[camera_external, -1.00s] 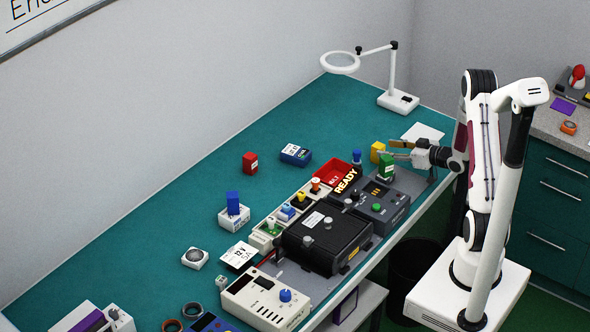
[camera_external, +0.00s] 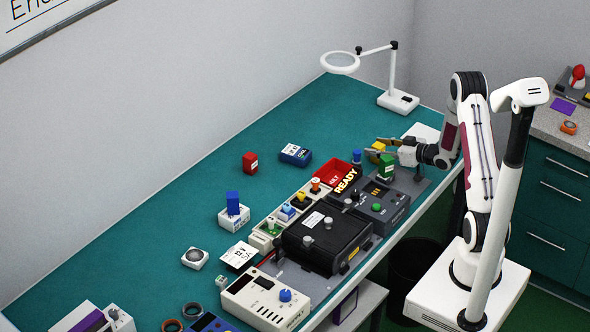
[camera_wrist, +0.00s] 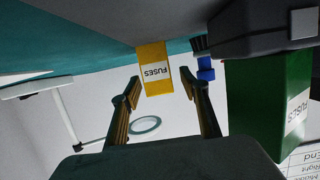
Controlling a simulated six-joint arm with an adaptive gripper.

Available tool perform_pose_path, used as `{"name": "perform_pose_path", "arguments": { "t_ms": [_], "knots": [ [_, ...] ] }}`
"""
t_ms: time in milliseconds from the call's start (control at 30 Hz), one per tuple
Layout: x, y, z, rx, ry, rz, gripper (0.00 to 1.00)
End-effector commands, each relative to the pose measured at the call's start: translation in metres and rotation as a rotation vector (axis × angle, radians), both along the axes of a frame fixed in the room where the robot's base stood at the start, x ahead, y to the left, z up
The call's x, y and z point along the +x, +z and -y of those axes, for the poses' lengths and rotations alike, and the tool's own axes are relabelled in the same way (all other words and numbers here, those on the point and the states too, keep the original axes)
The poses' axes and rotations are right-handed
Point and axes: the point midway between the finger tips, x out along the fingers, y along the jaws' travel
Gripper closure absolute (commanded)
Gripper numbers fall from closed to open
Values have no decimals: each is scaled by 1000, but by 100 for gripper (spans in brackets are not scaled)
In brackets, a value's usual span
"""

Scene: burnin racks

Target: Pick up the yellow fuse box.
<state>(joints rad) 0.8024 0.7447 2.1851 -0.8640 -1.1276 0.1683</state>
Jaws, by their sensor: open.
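The yellow fuse box (camera_wrist: 155,70) carries a white label reading FUSES and appears upside down in the wrist view, just beyond and between the fingertips. My gripper (camera_wrist: 160,88) is open, one finger on each side of the box's line, with nothing held. In the external view the yellow fuse box (camera_external: 377,147) stands at the right end of the bench, partly hidden by my gripper (camera_external: 382,147). I cannot tell whether a finger touches it.
A green fuse box (camera_wrist: 270,100) stands close on the right in the wrist view and in front of my gripper in the external view (camera_external: 386,168). A magnifier lamp (camera_external: 398,101) stands behind.

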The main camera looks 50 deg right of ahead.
Motion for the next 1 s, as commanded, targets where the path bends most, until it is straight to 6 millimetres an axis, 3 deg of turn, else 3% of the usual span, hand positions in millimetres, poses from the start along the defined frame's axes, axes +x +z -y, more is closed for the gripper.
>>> {"name": "perform_pose_path", "arguments": {
  "t_ms": [67,233,667,1000],
  "knots": [
    [0,0,0,0,0,0,55],
    [0,0,0,0,0,0,97],
    [0,2,0,-1,0,1,97],
    [0,22,0,-3,1,3,97]
  ]
}}
